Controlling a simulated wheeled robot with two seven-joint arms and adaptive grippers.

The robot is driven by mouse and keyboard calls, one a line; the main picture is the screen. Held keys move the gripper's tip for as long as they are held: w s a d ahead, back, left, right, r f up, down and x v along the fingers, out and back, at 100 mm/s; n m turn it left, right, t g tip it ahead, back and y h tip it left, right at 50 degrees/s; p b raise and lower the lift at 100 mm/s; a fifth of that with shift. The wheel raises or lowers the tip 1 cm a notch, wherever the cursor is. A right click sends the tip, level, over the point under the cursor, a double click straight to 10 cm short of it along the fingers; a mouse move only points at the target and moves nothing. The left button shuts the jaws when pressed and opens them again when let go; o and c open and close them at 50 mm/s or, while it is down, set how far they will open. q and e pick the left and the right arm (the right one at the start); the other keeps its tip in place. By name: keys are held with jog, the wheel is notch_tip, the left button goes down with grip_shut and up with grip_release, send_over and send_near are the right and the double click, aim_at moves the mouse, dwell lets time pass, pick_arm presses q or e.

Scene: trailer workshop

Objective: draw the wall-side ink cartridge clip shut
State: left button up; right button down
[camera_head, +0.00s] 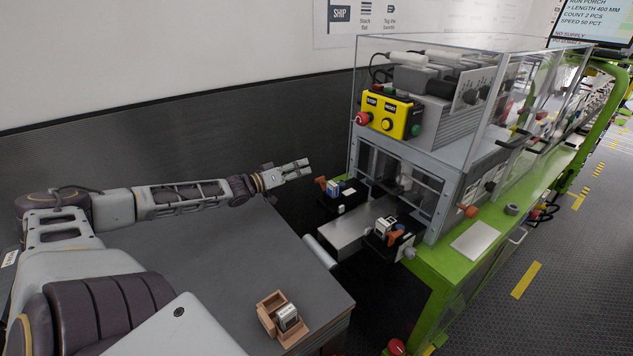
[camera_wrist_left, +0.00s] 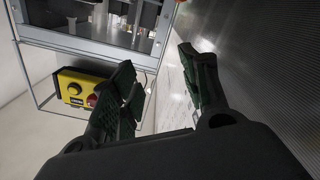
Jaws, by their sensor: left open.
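The wall-side ink cartridge (camera_head: 335,187) is a small white-and-blue block in a dark holder at the machine's front, on the side nearer the wall. An orange clip part (camera_head: 321,182) shows at its left; it is too small to tell how far open it stands. My left gripper (camera_head: 303,168) is open and empty, left of and a little above this clip, apart from it. In the left wrist view its two dark fingers (camera_wrist_left: 165,80) are spread with nothing between them; the clip cannot be made out there. My right gripper is not in view.
A second cartridge (camera_head: 385,227) with an orange clip (camera_head: 394,238) sits nearer me across a metal plate (camera_head: 345,232). A yellow button box (camera_head: 390,114) is mounted above, also in the wrist view (camera_wrist_left: 76,88). A wooden tray (camera_head: 267,312) holding a cartridge (camera_head: 287,317) stands on the grey table (camera_head: 220,270).

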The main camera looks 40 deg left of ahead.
pick_arm(q)
jog(key=b, duration=0.6)
send_near(315, 182)
jog(key=shift+w, duration=1.6)
jog(key=shift+w+d+b, duration=0.6)
jog(key=shift+w+b, duration=0.1)
jog(key=shift+b, duration=0.2)
jog(key=shift+w+d+r+b, duration=0.15)
jog(key=shift+w+b, duration=0.3)
jog(key=shift+b, duration=0.3)
jog(key=shift+w+b, duration=0.2)
jog(key=shift+b, duration=0.15)
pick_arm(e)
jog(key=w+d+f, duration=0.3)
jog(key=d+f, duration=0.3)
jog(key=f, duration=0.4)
pick_arm(q)
jog(key=shift+w+d, duration=0.1)
jog(key=shift+w+d+b, duration=0.15)
jog(key=shift+w+b, duration=0.4)
jog(key=shift+b, duration=0.6)
jog(key=shift+w+d+b, duration=0.1)
jog(key=shift+w+b, duration=0.35)
jog(key=shift+b, duration=0.35)
jog(key=shift+w, duration=0.2)
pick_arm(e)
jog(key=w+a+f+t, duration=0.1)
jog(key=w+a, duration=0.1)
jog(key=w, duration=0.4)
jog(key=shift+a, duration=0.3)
